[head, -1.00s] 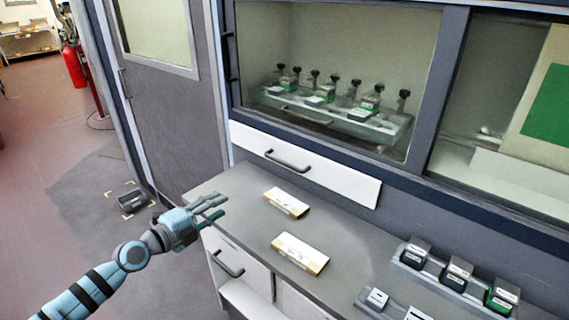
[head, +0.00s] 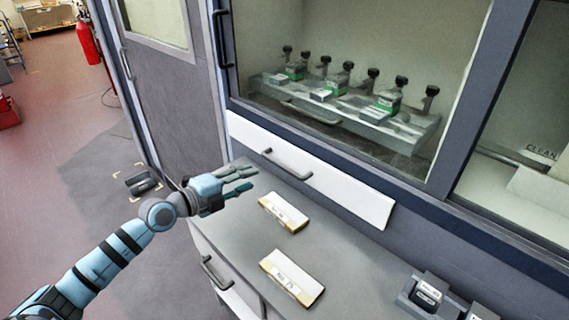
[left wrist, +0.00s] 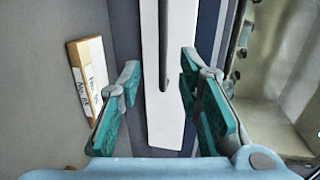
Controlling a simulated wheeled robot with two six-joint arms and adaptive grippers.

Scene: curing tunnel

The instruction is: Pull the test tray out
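A white front panel (head: 345,190) with a dark bar handle (head: 287,165) sits below the window, above the grey counter. Behind the glass, a grey tray (head: 400,136) with its own bar handle (head: 310,113) carries several black-capped bottles and small boxes. I cannot tell whether the white panel belongs to that tray. My left gripper (head: 243,179) is open and empty, a little left of the panel's handle. In the left wrist view the panel (left wrist: 163,130) and its handle (left wrist: 163,45) appear between the spread teal fingers, farther off and untouched. My right gripper is not in view.
Two labelled cartons (head: 284,212) (head: 292,277) lie on the counter (head: 235,240). A rack of dark boxes (head: 428,292) stands at the lower right. A lower drawer handle (head: 214,272) projects below the counter's edge. A grey door (head: 165,110) is at the left.

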